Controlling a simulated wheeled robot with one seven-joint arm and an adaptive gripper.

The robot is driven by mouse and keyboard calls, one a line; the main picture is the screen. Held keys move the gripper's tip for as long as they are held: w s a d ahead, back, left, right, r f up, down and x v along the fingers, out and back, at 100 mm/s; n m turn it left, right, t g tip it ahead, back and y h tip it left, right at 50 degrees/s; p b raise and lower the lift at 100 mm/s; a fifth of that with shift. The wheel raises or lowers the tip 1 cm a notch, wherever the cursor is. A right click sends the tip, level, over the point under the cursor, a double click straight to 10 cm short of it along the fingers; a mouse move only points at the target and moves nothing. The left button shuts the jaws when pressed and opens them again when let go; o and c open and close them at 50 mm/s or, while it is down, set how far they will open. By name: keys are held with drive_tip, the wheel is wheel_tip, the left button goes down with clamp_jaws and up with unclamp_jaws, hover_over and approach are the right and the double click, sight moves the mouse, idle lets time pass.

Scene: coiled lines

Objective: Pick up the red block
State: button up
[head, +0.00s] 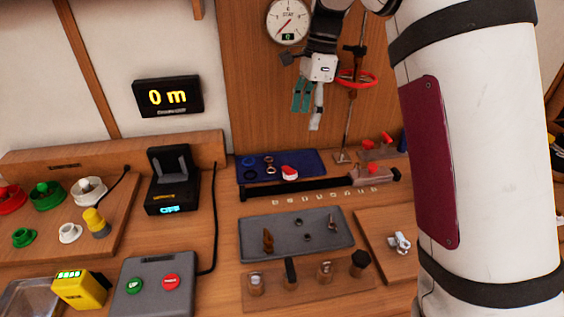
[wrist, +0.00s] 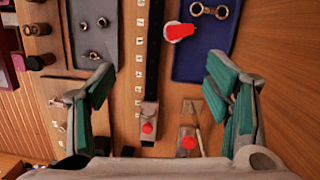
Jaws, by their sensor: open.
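No plain red block stands out clearly. A red piece with a white rounded part (head: 289,172) lies at the front edge of the blue mat (head: 312,158) in the head view. It also shows in the wrist view (wrist: 180,31), ahead of the fingers. Two small red parts (wrist: 147,128) (wrist: 189,143) sit on brown bases in the wrist view, lying between the fingers in the picture. My gripper (head: 306,110) hangs in the air above the back of the bench, with its teal fingers apart and empty. They also show wide apart in the wrist view (wrist: 160,85).
A grey tray (head: 325,250) holds small metal parts. A long black bar (head: 300,190) lies before the mat. A rod stand with a red ring (head: 357,78) rises near my gripper. A wooden rack (head: 310,292) holds several pegs. My white arm covers the right side.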

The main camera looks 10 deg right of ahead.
drive_tip(key=m, duration=0.2)
approach(288, 170)
drive_tip(key=shift+g, duration=0.3)
drive_tip(key=f, duration=0.3)
drive_tip(key=a+f+p, duration=0.1)
drive_tip(key=f, duration=0.5)
drive_tip(key=shift+s+a+f+p, duration=0.1)
drive_tip(key=shift+s+a+p, duration=0.2)
drive_tip(key=shift+p, duration=0.1)
drive_tip(key=c, duration=1.6)
